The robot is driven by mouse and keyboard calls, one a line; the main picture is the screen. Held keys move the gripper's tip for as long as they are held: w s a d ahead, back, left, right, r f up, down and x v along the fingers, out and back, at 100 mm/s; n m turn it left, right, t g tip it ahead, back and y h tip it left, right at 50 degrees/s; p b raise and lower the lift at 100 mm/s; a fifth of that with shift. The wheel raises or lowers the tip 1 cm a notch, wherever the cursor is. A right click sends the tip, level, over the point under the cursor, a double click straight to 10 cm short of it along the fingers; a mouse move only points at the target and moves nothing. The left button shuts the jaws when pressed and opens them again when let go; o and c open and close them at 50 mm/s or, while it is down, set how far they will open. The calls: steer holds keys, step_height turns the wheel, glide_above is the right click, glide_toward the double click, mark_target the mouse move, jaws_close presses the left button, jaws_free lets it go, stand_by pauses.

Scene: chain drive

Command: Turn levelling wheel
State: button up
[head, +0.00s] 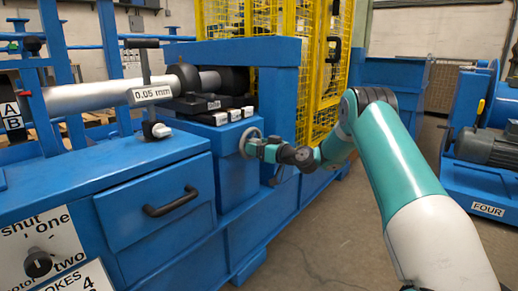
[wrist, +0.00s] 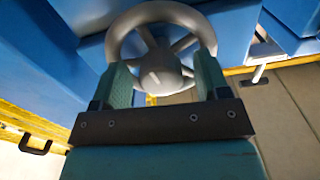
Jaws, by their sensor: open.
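The levelling wheel (head: 250,142) is a small grey spoked handwheel on the front of the blue machine in the head view. In the wrist view the wheel (wrist: 160,12) fills the upper middle, with its round hub between my finger tips. My gripper (wrist: 160,75) is open, with one teal finger on each side of the hub, over the lower part of the rim. I cannot tell whether the fingers touch the rim. In the head view my gripper (head: 258,149) is at the wheel's right side, and its fingers are small there.
A blue drawer (head: 160,200) with a black handle is left of the wheel. A gauge stand labelled 0.05 mm (head: 152,95) stands on the bench above. A yellow mesh guard (head: 270,20) rises behind.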

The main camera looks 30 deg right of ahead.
steer(key=c, duration=0.9)
steer(key=shift+c, duration=0.2)
steer(key=m+p, duration=0.3)
steer(key=m, duration=0.1)
steer(key=shift+r, duration=0.15)
steer(key=shift+s+m+p, duration=0.1)
steer(key=shift+m+p, duration=1.1)
steer(key=shift+m, duration=0.9)
steer(key=o, duration=0.9)
